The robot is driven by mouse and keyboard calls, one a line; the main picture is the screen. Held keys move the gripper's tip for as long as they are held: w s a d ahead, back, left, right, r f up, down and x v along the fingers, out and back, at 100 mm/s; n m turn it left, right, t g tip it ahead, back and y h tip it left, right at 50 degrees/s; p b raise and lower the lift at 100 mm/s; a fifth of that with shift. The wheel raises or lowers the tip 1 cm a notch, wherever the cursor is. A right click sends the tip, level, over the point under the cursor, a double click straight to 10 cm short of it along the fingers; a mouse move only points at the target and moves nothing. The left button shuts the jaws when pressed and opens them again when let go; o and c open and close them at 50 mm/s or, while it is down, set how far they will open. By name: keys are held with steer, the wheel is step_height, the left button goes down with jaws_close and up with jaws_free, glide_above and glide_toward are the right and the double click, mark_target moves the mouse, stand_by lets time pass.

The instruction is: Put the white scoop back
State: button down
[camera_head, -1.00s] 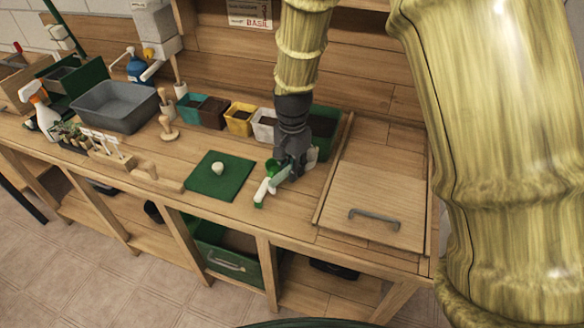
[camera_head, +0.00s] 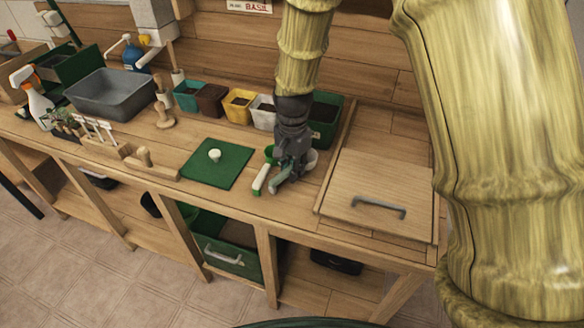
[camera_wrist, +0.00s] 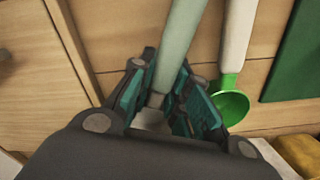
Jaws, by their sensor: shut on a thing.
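My gripper (camera_head: 287,176) is low over the front of the bench, right of the green mat. It is shut on the white scoop, whose pale green handle (camera_wrist: 178,45) sticks out between the fingers in the wrist view. Its white bowl (camera_head: 311,159) shows partly behind the fingers in the head view. Whether the scoop touches the bench I cannot tell. A second scoop, with a white handle (camera_head: 261,178) and a green bowl (camera_wrist: 229,104), lies on the bench just left of my gripper in the head view.
The green mat (camera_head: 200,172) bears a small pale round object (camera_head: 214,155). Coloured pots, including a yellow one (camera_head: 239,106), line the back. A wooden lid with a grey handle (camera_head: 378,207) is to the right. A grey tub (camera_head: 104,95) stands left.

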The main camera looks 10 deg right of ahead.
steer(key=shift+f, duration=0.6)
stand_by(0.3)
steer(key=c, duration=1.3)
jaws_free()
